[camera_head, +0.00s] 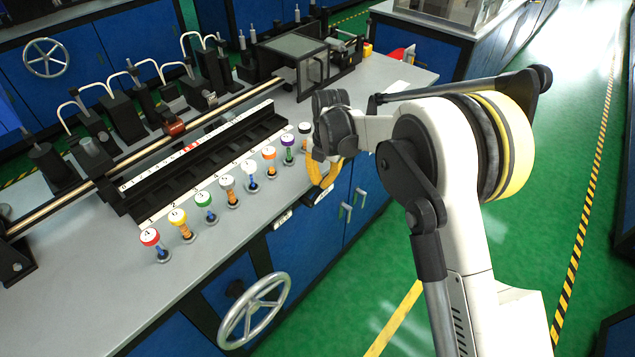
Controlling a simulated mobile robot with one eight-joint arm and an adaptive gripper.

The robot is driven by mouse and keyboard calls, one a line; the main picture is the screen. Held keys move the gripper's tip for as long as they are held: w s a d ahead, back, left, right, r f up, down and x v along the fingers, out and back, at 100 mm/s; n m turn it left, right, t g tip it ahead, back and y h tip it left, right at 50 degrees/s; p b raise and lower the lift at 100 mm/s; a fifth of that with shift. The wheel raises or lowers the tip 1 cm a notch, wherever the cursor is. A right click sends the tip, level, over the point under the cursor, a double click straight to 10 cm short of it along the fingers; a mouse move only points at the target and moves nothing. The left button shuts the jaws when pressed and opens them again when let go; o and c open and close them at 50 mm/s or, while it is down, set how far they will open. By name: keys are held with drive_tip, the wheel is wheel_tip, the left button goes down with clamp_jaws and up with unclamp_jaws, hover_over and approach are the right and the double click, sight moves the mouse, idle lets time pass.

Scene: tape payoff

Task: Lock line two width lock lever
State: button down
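I cannot tell for sure which part is the line two width lock lever; no readable label for it shows. Candidates on the grey bench (300,190) are several white curved levers (192,42) on black blocks at the back, and a row of coloured round knobs, including a red one (150,237), along the front. My gripper (333,128) is at the end of my arm, over the bench's front right edge, near the right end of the knob row. Its fingertips are hidden or too small to read.
A long rail (120,165) and a black slotted strip with a number scale (200,160) run behind the knobs. A clear-covered box (292,48) stands at the back right. A handwheel (254,310) and blue cabinets are on the bench's front. Green floor is open at right.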

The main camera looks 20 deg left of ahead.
drive_tip(key=shift+w+d+f, duration=0.2)
drive_tip(key=shift+w+f, duration=0.25)
drive_tip(key=shift+w+d+f, duration=0.15)
drive_tip(key=shift+w+f, duration=0.25)
drive_tip(key=shift+f, duration=0.05)
